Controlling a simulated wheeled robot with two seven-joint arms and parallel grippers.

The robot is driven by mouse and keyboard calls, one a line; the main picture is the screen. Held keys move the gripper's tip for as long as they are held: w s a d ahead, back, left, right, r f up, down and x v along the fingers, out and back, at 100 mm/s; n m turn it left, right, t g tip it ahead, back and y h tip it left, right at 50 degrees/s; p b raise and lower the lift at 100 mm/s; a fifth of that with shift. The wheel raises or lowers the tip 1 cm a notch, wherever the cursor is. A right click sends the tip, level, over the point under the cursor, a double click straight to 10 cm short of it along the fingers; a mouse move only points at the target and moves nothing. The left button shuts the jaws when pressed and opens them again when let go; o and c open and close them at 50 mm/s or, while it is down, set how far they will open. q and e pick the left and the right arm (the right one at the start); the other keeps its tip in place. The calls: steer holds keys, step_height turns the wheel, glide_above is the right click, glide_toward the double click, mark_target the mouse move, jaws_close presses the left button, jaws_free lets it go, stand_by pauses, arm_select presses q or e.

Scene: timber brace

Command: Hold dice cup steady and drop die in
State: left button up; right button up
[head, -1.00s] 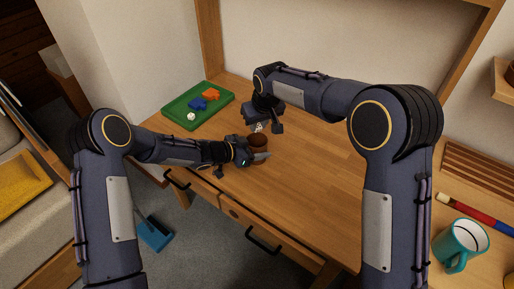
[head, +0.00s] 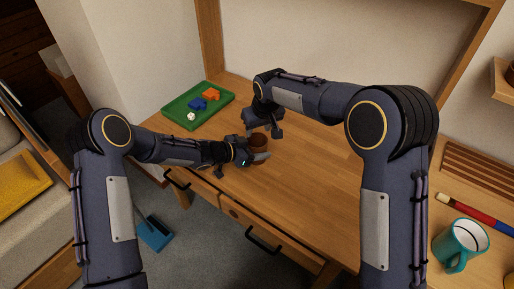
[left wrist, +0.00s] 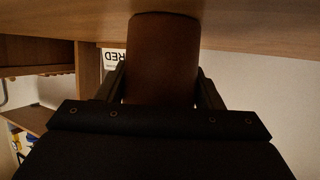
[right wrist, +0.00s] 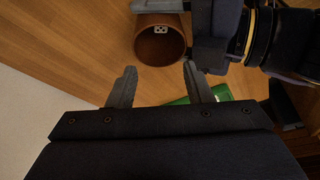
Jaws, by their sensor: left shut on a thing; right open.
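The brown dice cup (head: 258,140) stands on the desk with its mouth up. My left gripper (head: 256,156) is shut on the cup from the side; the left wrist view shows the cup wall (left wrist: 164,60) between its fingers. My right gripper (head: 265,131) is just above the cup, open and empty; its fingers (right wrist: 157,88) are spread in the right wrist view. In that view a white die (right wrist: 160,29) with dark pips shows inside the cup's round mouth, against the inner surface. The head view does not show this die.
A green tray (head: 172,122) at the back left holds a blue piece (head: 197,104), an orange piece (head: 211,94) and a small white piece (head: 191,117). A teal mug (head: 456,246) stands at the far right. The desk right of the cup is clear.

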steer(key=v, duration=1.2)
arm_select(q)
steer(key=o, duration=1.1)
steer(key=v, duration=1.2)
steer(key=shift+r, duration=0.15)
arm_select(e)
steer(key=shift+d, duration=0.1)
